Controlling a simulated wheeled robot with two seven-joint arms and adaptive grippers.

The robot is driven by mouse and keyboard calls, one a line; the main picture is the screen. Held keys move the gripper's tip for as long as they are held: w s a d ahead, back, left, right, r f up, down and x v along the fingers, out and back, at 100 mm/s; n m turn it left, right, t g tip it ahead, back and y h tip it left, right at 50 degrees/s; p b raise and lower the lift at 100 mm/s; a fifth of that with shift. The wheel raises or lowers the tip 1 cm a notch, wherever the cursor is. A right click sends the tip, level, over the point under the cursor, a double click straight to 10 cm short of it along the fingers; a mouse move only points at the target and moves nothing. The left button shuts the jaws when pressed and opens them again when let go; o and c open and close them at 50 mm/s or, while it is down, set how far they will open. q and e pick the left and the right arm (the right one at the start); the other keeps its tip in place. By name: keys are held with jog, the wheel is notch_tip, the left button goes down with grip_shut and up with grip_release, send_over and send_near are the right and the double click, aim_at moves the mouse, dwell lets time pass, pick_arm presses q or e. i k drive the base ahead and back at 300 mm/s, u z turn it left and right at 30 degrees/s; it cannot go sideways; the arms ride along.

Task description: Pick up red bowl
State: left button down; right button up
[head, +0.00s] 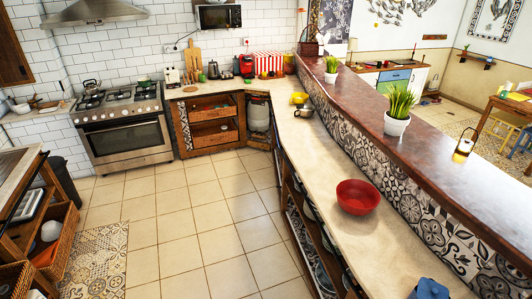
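A red bowl (357,197) sits upright on the beige counter (330,165) in the right half of the head view. It stands close to the patterned tile wall behind the counter, and its inside looks empty. Neither of my grippers shows clearly in the head view.
A raised brown ledge (440,165) with potted plants (398,108) and a lantern (465,142) runs behind the counter. Open shelves (305,215) lie under the counter. A yellow item (299,98) stands farther back. The tiled floor (195,215) is clear.

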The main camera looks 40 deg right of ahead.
aim_at(357, 197)
jog(key=z, duration=0.05)
jog(key=i, duration=1.85)
jog(key=z, duration=1)
jog(key=i, duration=0.95)
jog(key=z, duration=1)
